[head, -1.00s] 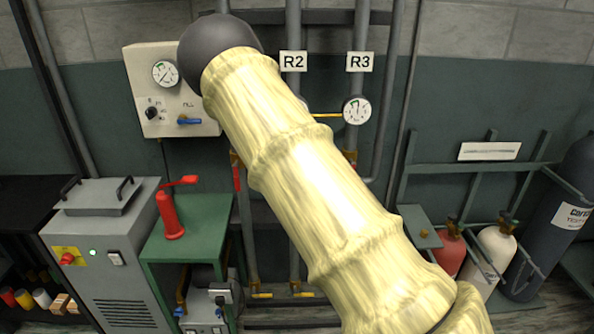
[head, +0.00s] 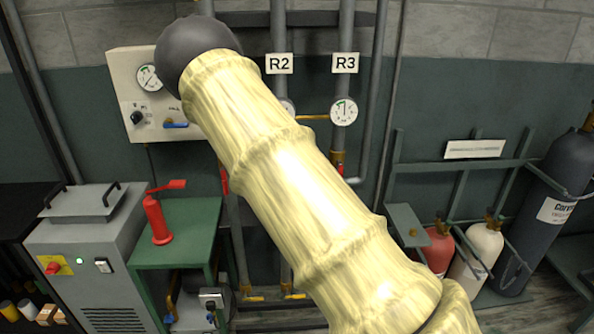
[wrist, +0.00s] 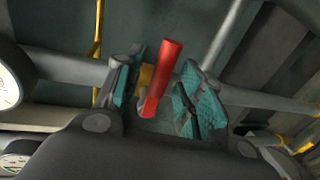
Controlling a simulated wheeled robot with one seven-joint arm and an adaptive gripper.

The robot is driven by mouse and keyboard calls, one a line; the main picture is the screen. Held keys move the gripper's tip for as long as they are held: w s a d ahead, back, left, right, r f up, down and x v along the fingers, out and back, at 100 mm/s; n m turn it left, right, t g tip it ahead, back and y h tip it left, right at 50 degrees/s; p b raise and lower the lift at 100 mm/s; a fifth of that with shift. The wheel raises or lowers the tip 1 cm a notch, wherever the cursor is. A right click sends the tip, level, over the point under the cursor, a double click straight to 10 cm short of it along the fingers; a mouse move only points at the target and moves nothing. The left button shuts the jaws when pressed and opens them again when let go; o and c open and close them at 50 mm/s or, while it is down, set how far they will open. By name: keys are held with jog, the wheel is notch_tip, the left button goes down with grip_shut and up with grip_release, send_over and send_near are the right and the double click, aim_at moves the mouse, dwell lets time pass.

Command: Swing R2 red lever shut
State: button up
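In the wrist view a red lever (wrist: 162,78) stands tilted between the two teal-padded fingers of my gripper (wrist: 160,92). The fingers are apart, with dark gaps beside the lever; whether either pad touches it I cannot tell. A yellowish part shows behind the lever. In the head view the R2 sign (head: 279,63) hangs on its grey pipe (head: 278,25). My arm covers the pipe below, so the R2 lever and my gripper are hidden there.
The R3 sign (head: 345,62) and a gauge (head: 344,111) are right of R2. A control panel (head: 125,75) is at the left, above a green bench (head: 195,225) with a red tool (head: 157,221). Gas cylinders (head: 483,249) stand in a rack at right.

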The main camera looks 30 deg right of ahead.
jog(key=v, duration=1.1)
jog(key=s+a+f+m+g+y, duration=0.1)
jog(key=s+a+f+m+g, duration=0.15)
jog(key=s+f, duration=0.5)
jog(key=s+a+f+m+g+y, duration=0.15)
jog(key=s+a+f, duration=0.25)
jog(key=f, duration=0.7)
jog(key=s+a+f+m+g+y, duration=0.1)
jog(key=s+a+f+m+g, duration=0.15)
jog(key=s+f, duration=0.5)
jog(key=s+a+f+m+g+y, duration=0.2)
jog(key=s+a+f, duration=0.4)
jog(key=s, duration=0.5)
jog(key=s+a+f+m+g+y, duration=0.2)
jog(key=s+a+f+m+g, duration=0.2)
jog(key=s+a, duration=0.5)
notch_tip(320, 180, down, 2)
jog(key=s+g, duration=0.1)
jog(key=s, duration=0.2)
jog(key=shift+a+f, duration=0.2)
